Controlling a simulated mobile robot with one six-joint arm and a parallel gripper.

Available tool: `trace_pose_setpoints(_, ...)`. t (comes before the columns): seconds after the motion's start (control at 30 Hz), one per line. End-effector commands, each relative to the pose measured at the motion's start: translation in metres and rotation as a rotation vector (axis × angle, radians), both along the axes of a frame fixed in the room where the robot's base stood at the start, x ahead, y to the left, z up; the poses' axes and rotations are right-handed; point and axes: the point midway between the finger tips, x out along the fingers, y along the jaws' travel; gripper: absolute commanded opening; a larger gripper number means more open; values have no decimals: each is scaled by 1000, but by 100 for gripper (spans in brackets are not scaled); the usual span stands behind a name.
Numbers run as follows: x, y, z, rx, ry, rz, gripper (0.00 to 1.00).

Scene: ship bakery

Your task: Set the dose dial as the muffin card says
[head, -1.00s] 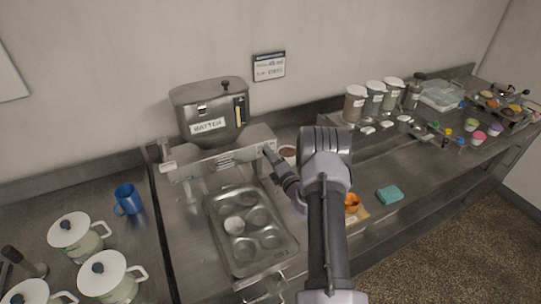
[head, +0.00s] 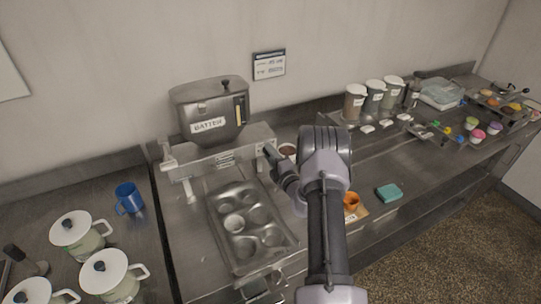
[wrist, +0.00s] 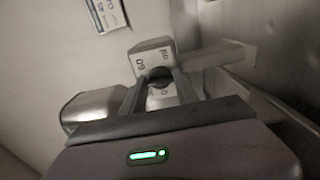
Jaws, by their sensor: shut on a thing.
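The batter machine (head: 209,112) has a steel hopper labelled BATTER and stands against the back wall. A card (head: 269,64) hangs on the wall above and to its right; its print is too small to read. My gripper (head: 269,150) is at the right end of the machine's front. In the wrist view my gripper (wrist: 160,88) is shut on the dose dial (wrist: 158,73), a dark knob mostly hidden between the fingers. Its white dial face (wrist: 151,55) shows "60" and "ml"; the pointer's setting cannot be read. Part of the card (wrist: 106,13) shows at the top.
A muffin tin (head: 248,222) lies below the machine, with one pale cup in it. A blue mug (head: 129,198) and white-lidded pots (head: 72,230) stand to the left. Lidded jars (head: 355,100), a turquoise sponge (head: 389,192) and an orange item (head: 351,201) are to the right.

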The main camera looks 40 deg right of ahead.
Motion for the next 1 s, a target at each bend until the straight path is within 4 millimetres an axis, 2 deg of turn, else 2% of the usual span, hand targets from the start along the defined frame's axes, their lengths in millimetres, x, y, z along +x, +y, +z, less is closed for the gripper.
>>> trace_pose_setpoints(0.07, 0, 0, -1, 0, 1, 0, 0)
trace_pose_setpoints(0.1, 0, 0, -1, 0, 1, 0, 38)
trace_pose_setpoints(0.2, 0, 0, -1, 0, 1, 0, 58)
trace_pose_setpoints(0.5, -1, 0, 0, -1, 1, 0, 58)
trace_pose_setpoints(0.63, -12, 3, -1, -1, 2, 0, 58)
trace_pose_setpoints(0.77, -45, 10, -1, 3, 3, -3, 58)
trace_pose_setpoints(1.0, -123, 28, -1, 4, 2, -4, 58)
